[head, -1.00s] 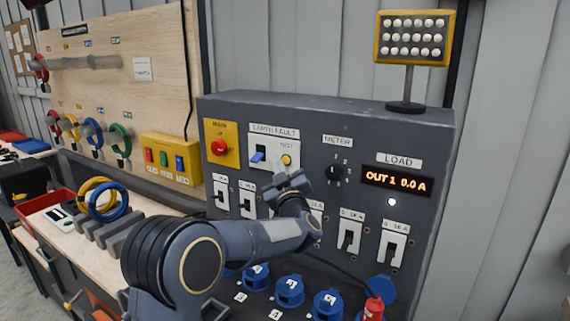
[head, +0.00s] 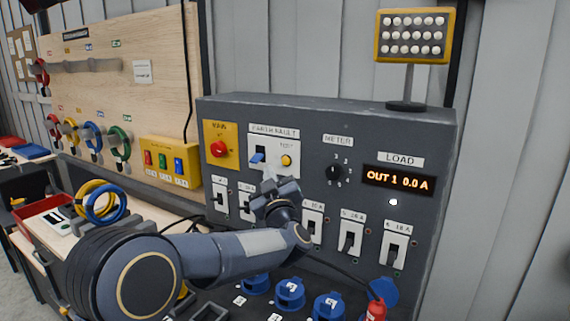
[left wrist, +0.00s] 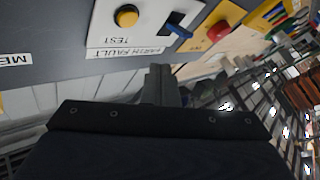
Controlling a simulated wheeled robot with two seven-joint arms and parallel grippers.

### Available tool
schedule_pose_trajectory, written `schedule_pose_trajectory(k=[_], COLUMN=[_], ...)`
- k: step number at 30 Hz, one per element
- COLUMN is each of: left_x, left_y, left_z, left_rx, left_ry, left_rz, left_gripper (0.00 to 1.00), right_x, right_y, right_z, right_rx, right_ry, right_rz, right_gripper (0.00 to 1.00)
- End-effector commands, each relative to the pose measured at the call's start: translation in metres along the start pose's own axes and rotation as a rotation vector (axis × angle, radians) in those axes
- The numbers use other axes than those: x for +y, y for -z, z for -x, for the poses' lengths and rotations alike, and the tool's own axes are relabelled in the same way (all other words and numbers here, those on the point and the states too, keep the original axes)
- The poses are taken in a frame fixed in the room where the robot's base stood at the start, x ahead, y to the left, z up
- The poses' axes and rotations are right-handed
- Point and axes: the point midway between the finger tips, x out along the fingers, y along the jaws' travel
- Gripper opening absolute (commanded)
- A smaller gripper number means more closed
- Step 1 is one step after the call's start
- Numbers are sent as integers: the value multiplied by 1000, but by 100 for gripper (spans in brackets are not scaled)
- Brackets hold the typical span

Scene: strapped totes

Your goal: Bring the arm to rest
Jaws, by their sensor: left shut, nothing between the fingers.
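My left gripper (head: 270,180) is shut and empty. In the head view it is in front of the dark grey panel (head: 300,112), just below the earth fault unit (head: 273,148) with its blue lever and yellow test button. In the left wrist view the shut fingers (left wrist: 160,84) point toward the earth fault label, with the yellow test button (left wrist: 126,16) and the red main knob (left wrist: 218,30) beyond. I cannot tell whether the fingers touch the panel. My left arm covers part of the breaker row and the lower panel. My right gripper is not in view.
Several breaker switches (head: 351,238) line the panel above blue sockets (head: 290,292); a red plug (head: 375,309) is at one socket. The load display (head: 398,181) reads "OUT 1 0.0 A". A lamp (head: 411,40) stands on top. Coiled cables (head: 100,204) lie on the bench at left.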

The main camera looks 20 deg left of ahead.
Motion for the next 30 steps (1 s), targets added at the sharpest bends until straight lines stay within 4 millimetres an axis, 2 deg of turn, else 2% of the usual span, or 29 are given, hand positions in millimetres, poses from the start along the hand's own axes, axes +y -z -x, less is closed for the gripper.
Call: schedule_pose_trajectory(k=[17, 20, 23, 26, 29, 30], left_x=[0, -3, -9, -17, -27, -33], left_y=[0, 2, 5, 7, 4, 2], left_z=[0, 1, 8, 32, 77, 100], left_rx=[-1, -36, -141, -318, -530, -617], left_ry=[0, -19, -79, -177, -284, -321], left_rz=[0, 10, 39, 71, 87, 85], left_gripper=[0, 0, 0, 0, 0, 0], right_x=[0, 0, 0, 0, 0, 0], right_y=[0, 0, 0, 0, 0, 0], right_z=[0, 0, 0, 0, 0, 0], right_rx=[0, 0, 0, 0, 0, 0], right_ry=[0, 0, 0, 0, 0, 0], right_rz=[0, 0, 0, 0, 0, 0], right_gripper=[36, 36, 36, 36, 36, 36])
